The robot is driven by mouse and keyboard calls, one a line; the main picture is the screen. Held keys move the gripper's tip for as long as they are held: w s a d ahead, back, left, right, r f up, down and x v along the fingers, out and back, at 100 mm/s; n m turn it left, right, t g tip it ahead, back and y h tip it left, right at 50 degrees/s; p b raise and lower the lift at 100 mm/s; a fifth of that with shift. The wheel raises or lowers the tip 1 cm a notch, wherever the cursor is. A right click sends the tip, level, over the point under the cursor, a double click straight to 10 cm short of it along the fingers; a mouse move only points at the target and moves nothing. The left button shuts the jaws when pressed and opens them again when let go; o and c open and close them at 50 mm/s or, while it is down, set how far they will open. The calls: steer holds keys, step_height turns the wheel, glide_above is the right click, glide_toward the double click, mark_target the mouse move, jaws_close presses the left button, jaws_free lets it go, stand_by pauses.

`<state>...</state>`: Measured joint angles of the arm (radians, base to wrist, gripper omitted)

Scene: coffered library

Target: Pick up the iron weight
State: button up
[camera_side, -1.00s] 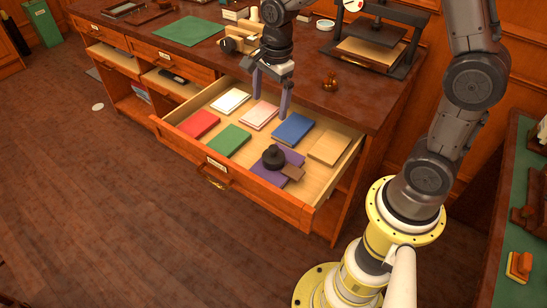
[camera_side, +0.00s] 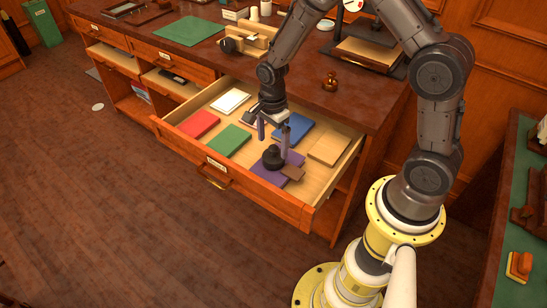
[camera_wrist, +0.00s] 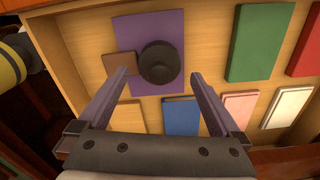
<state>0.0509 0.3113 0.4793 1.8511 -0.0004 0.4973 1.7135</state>
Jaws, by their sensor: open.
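The iron weight (camera_side: 272,158) is a dark, round, knobbed piece on a purple book (camera_side: 268,174) in the open drawer. In the wrist view the weight (camera_wrist: 159,63) lies ahead of the fingertips, slightly left of centre between them, on the purple cover (camera_wrist: 134,23). My gripper (camera_side: 273,137) is open and empty, above the drawer beside the weight; its two fingers (camera_wrist: 160,76) are spread wide in the wrist view. A small brown piece (camera_side: 292,172) lies against the weight's side, partly over the purple book.
The drawer (camera_side: 250,188) also holds red (camera_side: 199,124), green (camera_side: 228,140), blue (camera_side: 294,128), white (camera_side: 230,101) and tan (camera_side: 328,150) books. Its raised walls surround them. The desk top behind carries a press (camera_side: 372,48) and a small brass-coloured stamp (camera_side: 330,82).

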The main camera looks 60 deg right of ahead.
mark_target(273, 146)
steer(key=f, duration=0.4)
steer(key=shift+d+f, duration=0.2)
jaws_close()
steer(key=shift+r, duration=0.15)
